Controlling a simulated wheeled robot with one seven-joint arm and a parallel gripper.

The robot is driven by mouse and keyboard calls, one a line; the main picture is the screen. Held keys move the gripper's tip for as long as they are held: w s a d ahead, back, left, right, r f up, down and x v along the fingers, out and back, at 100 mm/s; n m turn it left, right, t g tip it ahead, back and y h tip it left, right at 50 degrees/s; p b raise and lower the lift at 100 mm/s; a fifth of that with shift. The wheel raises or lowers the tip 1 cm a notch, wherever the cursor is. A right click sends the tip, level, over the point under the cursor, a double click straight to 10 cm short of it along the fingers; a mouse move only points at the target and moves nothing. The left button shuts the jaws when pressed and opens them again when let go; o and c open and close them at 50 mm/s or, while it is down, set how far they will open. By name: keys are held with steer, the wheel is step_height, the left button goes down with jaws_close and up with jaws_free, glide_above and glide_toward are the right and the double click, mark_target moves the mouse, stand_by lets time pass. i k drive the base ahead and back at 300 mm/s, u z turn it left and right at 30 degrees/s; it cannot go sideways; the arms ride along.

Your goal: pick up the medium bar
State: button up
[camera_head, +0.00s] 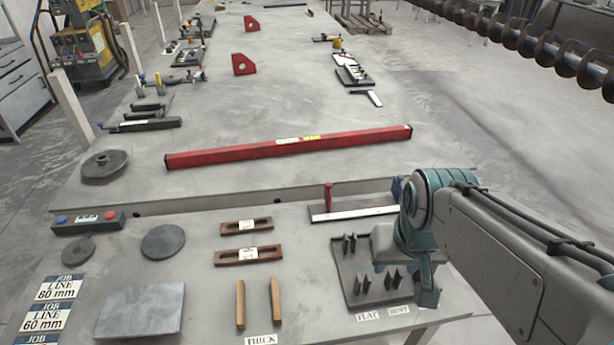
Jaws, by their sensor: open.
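No bar in view is readably marked as medium. Two upright tan bars, a left one (240,304) and a right one (275,302), lie side by side on the near table above a label that seems to read THICK. Two brown slotted bars, an upper one (246,226) and a lower one (249,255), lie crosswise behind them, each with a white tag. My gripper (427,296) points down at the right, over the right side of a dark tray (343,268), well right of these bars. It is open; its fingertips are partly hidden and I see nothing held.
The dark tray holds several small dark upright pieces. A red-handled square (328,198) lies behind it. A long red beam (290,146) crosses the far table. Dark discs (163,241), a grey plate (141,309) and job cards (48,319) lie left.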

mark_target(248, 255)
steer(key=u, duration=0.05)
steer(key=k, duration=0.5)
steer(key=z, duration=2.65)
steer(key=k, duration=1.4)
steer(key=u, duration=2.4)
steer(key=i, duration=0.5)
steer(key=z, duration=0.1)
